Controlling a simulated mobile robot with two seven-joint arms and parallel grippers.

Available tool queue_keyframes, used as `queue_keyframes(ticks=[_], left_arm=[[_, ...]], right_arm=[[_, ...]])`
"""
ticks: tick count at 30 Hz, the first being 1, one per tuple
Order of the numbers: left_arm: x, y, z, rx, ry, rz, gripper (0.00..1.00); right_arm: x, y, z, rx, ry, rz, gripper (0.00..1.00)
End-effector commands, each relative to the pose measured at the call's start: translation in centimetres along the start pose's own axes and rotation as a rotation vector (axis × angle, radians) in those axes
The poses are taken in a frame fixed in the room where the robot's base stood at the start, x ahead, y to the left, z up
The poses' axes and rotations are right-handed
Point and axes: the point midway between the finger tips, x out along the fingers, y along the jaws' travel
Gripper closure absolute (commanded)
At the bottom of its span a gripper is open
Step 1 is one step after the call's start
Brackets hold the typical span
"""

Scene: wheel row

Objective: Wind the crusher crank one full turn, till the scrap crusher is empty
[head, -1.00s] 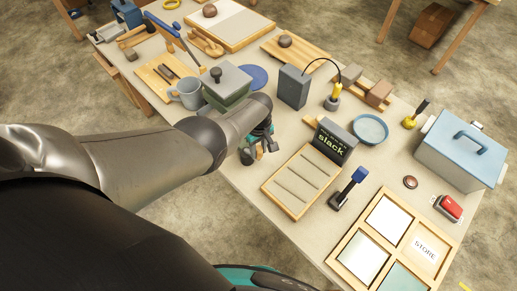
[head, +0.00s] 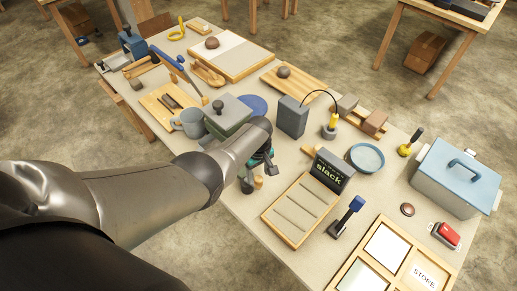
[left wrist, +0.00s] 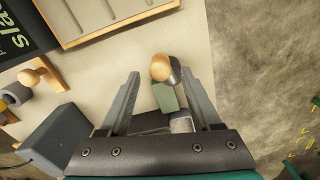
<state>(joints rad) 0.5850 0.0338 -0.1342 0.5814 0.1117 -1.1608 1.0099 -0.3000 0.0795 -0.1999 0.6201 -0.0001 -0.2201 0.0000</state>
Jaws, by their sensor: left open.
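The crank's round wooden knob (left wrist: 160,68) shows in the left wrist view between the tips of my left gripper (left wrist: 160,76). It sits on a grey-green crank arm (left wrist: 166,98), with a grey post (left wrist: 181,122) nearer the palm. The jaws are open, with a gap on both sides of the knob. In the head view the left gripper (head: 259,176) is low at the table's near edge, and the wooden knob (head: 258,182) shows beside its fingers. My arm hides most of the crusher, so its contents cannot be seen. My right gripper is not in view.
A dark grey block (head: 292,117) stands behind the gripper. A black "slack" sign (head: 328,170) and a slotted wooden tray (head: 301,208) are to the right.

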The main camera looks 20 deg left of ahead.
Motion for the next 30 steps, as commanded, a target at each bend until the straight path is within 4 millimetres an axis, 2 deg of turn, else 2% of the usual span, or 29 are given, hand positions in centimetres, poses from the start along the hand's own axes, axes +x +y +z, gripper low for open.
queue_keyframes(ticks=[1,7,14,24,30], left_arm=[[-1.3,0.0,0.0,-0.001,0.001,0.001,0.35],[-3.9,0.0,0.0,0.000,0.002,0.001,0.35],[-5.6,0.0,0.0,0.001,0.002,0.002,0.35],[-9.6,0.1,-0.1,0.000,0.002,0.002,0.35],[-11.0,0.0,0.0,0.000,0.001,0.000,0.35]], right_arm=[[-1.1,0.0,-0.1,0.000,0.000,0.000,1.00],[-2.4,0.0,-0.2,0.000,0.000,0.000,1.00],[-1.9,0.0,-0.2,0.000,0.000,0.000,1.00],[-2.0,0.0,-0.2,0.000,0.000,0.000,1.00],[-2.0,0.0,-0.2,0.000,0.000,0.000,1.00]])
